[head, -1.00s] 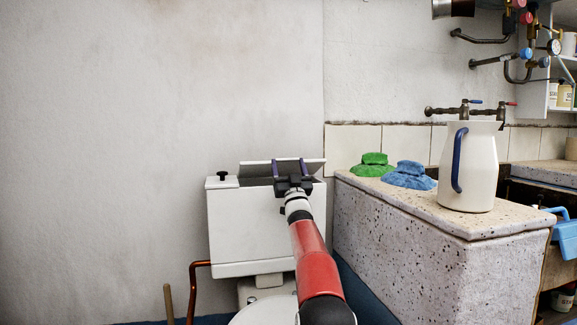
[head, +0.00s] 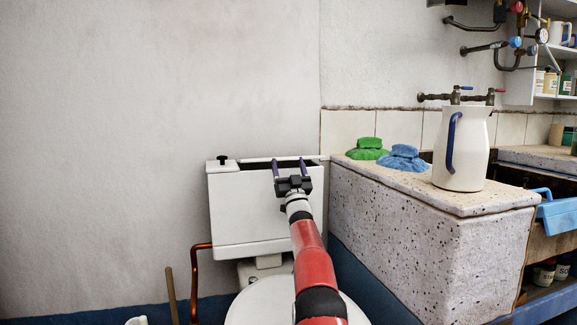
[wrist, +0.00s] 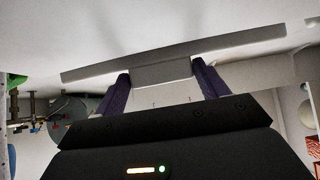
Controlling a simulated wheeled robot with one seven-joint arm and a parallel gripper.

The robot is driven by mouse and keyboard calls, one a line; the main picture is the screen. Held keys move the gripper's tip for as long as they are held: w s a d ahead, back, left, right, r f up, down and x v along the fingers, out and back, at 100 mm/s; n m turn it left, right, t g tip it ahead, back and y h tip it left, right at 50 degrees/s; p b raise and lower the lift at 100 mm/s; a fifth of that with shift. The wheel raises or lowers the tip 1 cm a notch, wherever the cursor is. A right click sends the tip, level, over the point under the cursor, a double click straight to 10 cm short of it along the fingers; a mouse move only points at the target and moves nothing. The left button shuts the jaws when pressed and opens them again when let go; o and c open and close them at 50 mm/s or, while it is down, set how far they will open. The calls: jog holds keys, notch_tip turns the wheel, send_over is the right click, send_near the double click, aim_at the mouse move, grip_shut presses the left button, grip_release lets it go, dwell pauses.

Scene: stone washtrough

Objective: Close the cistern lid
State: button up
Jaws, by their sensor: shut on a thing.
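The white cistern (head: 245,215) stands against the wall, with a dark opening along its top. Its lid (head: 318,157) shows in the head view as a thin white strip, nearly edge-on, above the back of that opening. In the wrist view the lid (wrist: 100,73) is a pale slab with a block at its middle between my two fingers. My gripper (head: 289,165) is at the front of the cistern top, its two purple fingers reaching up to the lid, shut on it. The fingers also show in the wrist view (wrist: 160,82). The fingers and wrist hide part of the opening.
A black knob (head: 222,158) sits on the fixed left part of the cistern top. The stone trough (head: 430,240) stands close on the right, bearing a white jug (head: 470,155) and green (head: 368,148) and blue (head: 403,157) cloths. A copper pipe (head: 193,285) runs at left.

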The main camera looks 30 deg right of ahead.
jog(key=shift+w+a+f, duration=0.1)
jog(key=shift+w+f, duration=0.15)
jog(key=shift+f, duration=0.25)
jog(key=shift+w+a+f, duration=0.1)
jog(key=shift+w+f, duration=0.15)
jog(key=shift+f, duration=0.2)
jog(key=o, duration=1.4)
jog(key=shift+s+a+f+b, duration=0.25)
jog(key=shift+s+f, duration=0.4)
jog(key=shift+s, duration=0.4)
jog(key=shift+s+a+f+b, duration=0.15)
jog(key=shift+s+f+b, duration=0.15)
jog(key=shift+s+f, duration=0.55)
jog(key=shift+s+a+f+b, duration=0.25)
jog(key=shift+s+f, duration=0.2)
jog(key=shift+s, duration=0.8)
